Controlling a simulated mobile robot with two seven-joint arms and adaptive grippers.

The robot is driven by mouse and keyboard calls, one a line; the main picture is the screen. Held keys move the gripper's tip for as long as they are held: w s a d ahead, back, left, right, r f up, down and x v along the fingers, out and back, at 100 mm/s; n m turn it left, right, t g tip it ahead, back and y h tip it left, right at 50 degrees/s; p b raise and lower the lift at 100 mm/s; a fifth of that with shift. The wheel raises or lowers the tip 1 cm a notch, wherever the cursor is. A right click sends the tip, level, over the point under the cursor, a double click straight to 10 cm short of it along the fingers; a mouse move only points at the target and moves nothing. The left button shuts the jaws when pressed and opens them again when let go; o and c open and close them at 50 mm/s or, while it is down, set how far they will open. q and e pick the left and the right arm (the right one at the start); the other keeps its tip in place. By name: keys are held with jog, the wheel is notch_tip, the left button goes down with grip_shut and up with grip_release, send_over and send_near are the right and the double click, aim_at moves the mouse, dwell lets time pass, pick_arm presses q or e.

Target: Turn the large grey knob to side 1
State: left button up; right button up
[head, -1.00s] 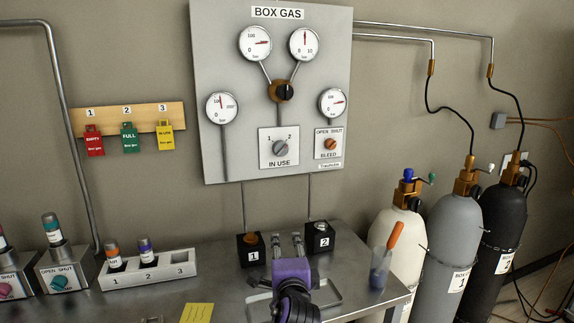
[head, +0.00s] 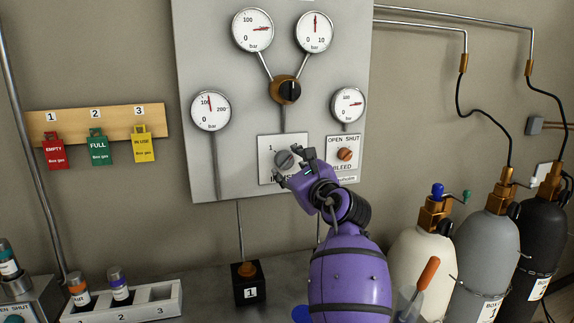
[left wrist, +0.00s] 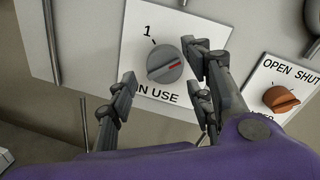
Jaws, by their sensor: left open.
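The large grey knob (head: 285,160) sits on the white IN USE plate (head: 266,144) of the BOX GAS panel. The 2 is hidden behind a finger. My left gripper (head: 292,165) is open in front of the plate. In the left wrist view its fingertips (left wrist: 160,61) are at the lower left and upper right of the knob; I cannot tell whether they touch it. My right gripper is not in view.
The orange BLEED knob (head: 345,154) is close to the right of my left gripper; it also shows in the left wrist view (left wrist: 280,98). A black-and-brass knob (head: 288,91) is above. Gauges line the panel (head: 230,180). Gas cylinders (head: 485,250) stand at the right.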

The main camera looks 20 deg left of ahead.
aim_at(285, 161)
pick_arm(q)
jog(key=shift+w+a, duration=0.45)
jog(key=shift+w, duration=0.1)
jog(key=shift+w+a, duration=0.3)
jog(key=shift+w, duration=0.05)
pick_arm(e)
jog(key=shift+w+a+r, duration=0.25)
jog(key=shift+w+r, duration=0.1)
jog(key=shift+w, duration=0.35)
pick_arm(q)
jog(key=c, duration=1)
